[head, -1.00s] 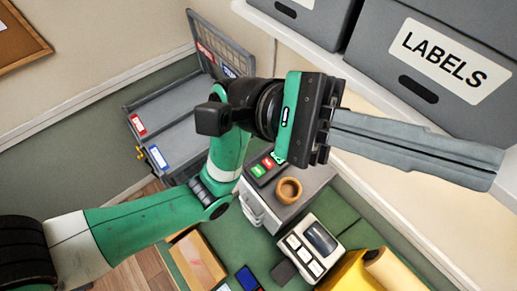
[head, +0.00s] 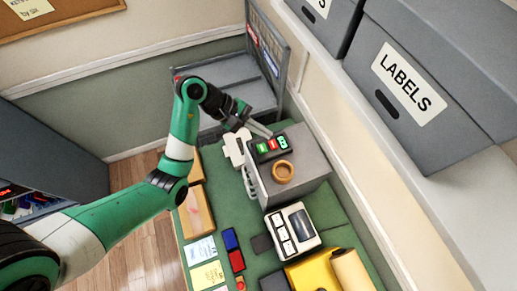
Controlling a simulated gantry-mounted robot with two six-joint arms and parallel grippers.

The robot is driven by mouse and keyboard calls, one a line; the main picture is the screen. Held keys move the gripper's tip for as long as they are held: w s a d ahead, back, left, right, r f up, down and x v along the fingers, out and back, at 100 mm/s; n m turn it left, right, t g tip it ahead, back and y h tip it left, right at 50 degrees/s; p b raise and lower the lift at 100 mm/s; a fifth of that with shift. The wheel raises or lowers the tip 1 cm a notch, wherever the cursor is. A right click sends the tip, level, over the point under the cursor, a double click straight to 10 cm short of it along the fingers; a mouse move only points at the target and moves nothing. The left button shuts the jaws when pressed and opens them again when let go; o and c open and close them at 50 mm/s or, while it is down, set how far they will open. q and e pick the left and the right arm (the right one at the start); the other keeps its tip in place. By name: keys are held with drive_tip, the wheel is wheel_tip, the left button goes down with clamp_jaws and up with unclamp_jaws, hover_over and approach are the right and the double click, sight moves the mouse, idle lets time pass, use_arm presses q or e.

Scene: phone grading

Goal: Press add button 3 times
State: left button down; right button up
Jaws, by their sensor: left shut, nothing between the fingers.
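A small dark button box (head: 270,147) with green and red lit keys sits on top of a grey cabinet (head: 306,160). I cannot read which key is the add button. My left gripper (head: 268,134) is shut and empty, its fingers pointing down to the right with the tips at the far edge of the button box. I cannot tell whether the tips touch a key. A white device with a dark screen and several keys (head: 292,230) lies on the green table. My right gripper is not in view.
A wooden ring-shaped bowl (head: 283,172) stands on the cabinet close to the button box. A grey rack (head: 262,92) stands behind. Red and blue pads (head: 233,250), papers (head: 207,275) and a yellow item (head: 316,275) lie on the table. Grey label boxes (head: 420,80) are on a shelf at right.

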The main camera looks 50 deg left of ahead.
sight(258, 147)
use_arm(q)
drive_tip(key=shift+a+r, duration=0.25)
drive_tip(key=shift+a, duration=0.8)
drive_tip(key=shift+f, duration=0.1)
wheel_tip(258, 147, down, 9)
drive_tip(key=b, duration=0.7)
drive_tip(key=shift+r, duration=0.2)
drive_tip(key=shift+f, duration=0.1)
idle(0.8)
drive_tip(key=shift+f+b, duration=0.3)
drive_tip(key=shift+b, duration=0.1)
drive_tip(key=shift+f+b, duration=0.4)
drive_tip(key=shift+f, duration=0.05)
idle(0.5)
drive_tip(key=shift+r+p, duration=0.75)
drive_tip(key=shift+r, duration=0.15)
